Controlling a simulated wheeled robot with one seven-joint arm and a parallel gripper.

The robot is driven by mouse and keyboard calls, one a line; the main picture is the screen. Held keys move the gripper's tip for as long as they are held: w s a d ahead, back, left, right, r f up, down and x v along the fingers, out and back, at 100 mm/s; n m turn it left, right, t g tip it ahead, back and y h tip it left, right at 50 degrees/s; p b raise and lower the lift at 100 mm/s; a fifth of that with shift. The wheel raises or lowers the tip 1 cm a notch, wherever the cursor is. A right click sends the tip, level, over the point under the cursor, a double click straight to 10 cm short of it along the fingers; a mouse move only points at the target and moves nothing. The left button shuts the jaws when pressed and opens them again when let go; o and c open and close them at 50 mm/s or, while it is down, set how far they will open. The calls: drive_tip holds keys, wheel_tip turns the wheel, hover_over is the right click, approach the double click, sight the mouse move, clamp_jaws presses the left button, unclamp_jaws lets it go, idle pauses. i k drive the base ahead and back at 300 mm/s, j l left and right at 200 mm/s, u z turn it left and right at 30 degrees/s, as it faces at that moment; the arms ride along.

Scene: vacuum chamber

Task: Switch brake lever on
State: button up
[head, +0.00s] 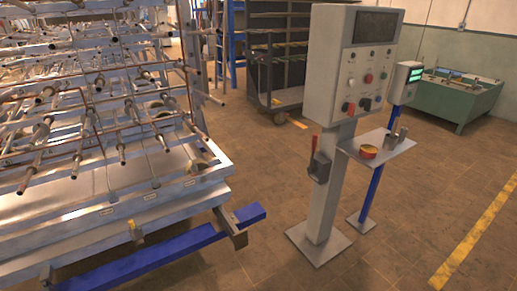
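A lever with a red upper end (314,145) rises from a small grey box (320,167) on the left side of a light grey post (327,195). The lever stands close to upright; it carries no label I can read, so I cannot tell for sure that it is the brake lever. My gripper is not in view, and nothing touches either handle.
The post carries a control panel (352,65) with knobs and buttons, and a small shelf (380,148). A rack of metal rods (90,120) fills the left, with a blue beam (150,262) low in front. Floor (262,190) between rack and post is clear.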

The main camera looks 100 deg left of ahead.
sight(312, 169)
drive_tip(key=u, duration=2.8)
drive_tip(key=i+j, duration=0.15)
drive_tip(key=i, duration=0.35)
drive_tip(key=i+j, duration=0.1)
drive_tip(key=i, duration=0.45)
drive_tip(key=i+j+z, duration=0.1)
drive_tip(key=i, duration=0.4)
drive_tip(key=i+j, duration=0.2)
drive_tip(key=i, duration=0.35)
